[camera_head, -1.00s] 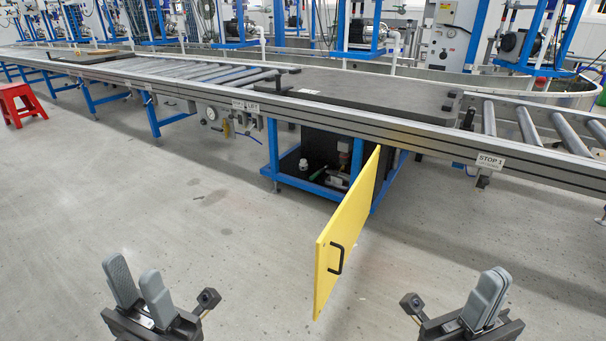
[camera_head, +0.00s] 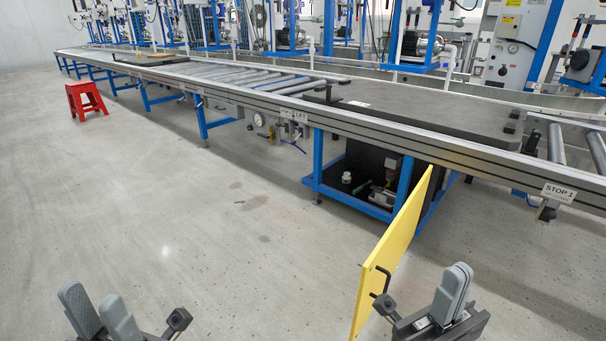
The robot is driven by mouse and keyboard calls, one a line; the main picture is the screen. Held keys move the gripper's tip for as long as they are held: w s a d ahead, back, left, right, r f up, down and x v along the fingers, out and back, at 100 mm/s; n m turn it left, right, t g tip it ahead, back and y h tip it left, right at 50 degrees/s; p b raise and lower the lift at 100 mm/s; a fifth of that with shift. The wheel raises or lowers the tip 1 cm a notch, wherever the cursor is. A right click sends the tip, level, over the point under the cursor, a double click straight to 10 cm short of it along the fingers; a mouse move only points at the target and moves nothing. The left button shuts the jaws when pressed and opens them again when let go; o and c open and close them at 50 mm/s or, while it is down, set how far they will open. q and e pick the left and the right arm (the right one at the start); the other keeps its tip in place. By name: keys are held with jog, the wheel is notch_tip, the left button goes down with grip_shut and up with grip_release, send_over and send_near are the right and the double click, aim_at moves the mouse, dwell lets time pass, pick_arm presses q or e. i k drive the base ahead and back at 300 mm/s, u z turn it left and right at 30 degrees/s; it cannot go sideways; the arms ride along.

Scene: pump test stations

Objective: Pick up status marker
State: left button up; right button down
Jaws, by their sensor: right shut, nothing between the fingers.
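I cannot make out a status marker for certain in this view. My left gripper (camera_head: 100,312) is at the bottom left, low over the floor, with a gap between its grey fingers and nothing in it. My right gripper (camera_head: 454,292) is at the bottom right, its fingers together and empty. It appears just right of the yellow door's lower part, and I cannot tell the distance between them.
The yellow door (camera_head: 397,250) with a black handle stands open from the blue-framed cabinet under the conveyor (camera_head: 390,143). Small items lie inside, including a white one (camera_head: 346,177). A red stool (camera_head: 84,99) stands left. The floor (camera_head: 200,220) is clear.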

aim_at(347, 178)
jog(key=u, duration=0.65)
jog(key=i, duration=1.85)
jog(key=z, duration=1.05)
jog(key=i, duration=0.7)
jog(key=z, duration=1.05)
jog(key=i, duration=1.1)
jog(key=u, duration=0.05)
